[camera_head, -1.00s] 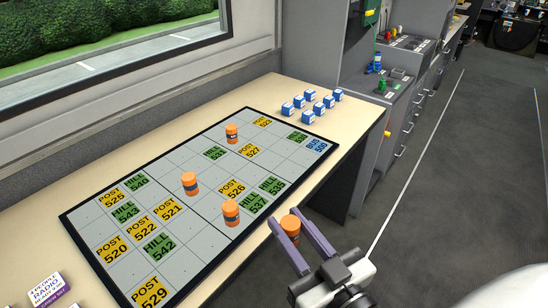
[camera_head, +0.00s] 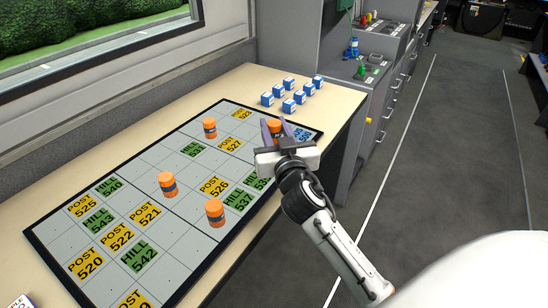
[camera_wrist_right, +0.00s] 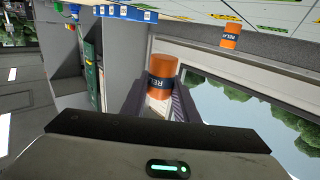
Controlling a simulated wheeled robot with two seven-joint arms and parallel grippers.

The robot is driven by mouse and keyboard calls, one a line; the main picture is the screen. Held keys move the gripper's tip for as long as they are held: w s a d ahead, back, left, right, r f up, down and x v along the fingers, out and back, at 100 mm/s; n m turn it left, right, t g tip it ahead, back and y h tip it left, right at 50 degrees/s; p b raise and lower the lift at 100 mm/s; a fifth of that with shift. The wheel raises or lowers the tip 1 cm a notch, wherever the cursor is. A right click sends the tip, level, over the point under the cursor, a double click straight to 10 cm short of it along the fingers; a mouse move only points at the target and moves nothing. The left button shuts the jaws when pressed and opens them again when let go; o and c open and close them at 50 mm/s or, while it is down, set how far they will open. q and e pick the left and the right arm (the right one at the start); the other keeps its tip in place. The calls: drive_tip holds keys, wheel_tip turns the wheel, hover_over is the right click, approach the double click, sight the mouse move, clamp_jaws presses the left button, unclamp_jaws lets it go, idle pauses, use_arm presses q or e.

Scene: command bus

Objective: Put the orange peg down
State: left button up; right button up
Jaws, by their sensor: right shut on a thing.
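The orange peg (camera_head: 275,127) is between the purple-grey fingers of my right gripper (camera_head: 271,131). The gripper is shut on it over the far right part of the board (camera_head: 160,150), near the blue BUS 506 tile (camera_head: 302,134). In the right wrist view the held peg (camera_wrist_right: 162,66) shows a dark band with white lettering. I cannot tell whether its base touches the board. Three other orange pegs stand on the board: one far (camera_head: 210,128), one at the middle (camera_head: 168,185) and one near the front edge (camera_head: 215,213). My left gripper is not in view.
Several blue-and-white blocks (camera_head: 289,83) stand on the table (camera_head: 235,88) beyond the board. Yellow POST tiles (camera_head: 88,263) and green HILL tiles (camera_head: 139,255) lie on the board. A grey cabinet (camera_head: 350,110) stands at the table's right end.

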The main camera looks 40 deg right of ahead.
sight(274, 140)
wheel_tip(274, 140, down, 4)
drive_tip(key=shift+r+b, duration=0.15)
drive_tip(key=shift+b, duration=0.2)
wheel_tip(274, 140, down, 2)
drive_tip(key=shift+f+b, duration=0.25)
drive_tip(key=shift+b, duration=0.2)
drive_tip(key=shift+f, duration=0.35)
drive_tip(key=shift+f, duration=0.1)
drive_tip(key=o, duration=1.1)
drive_tip(key=shift+c, duration=0.2)
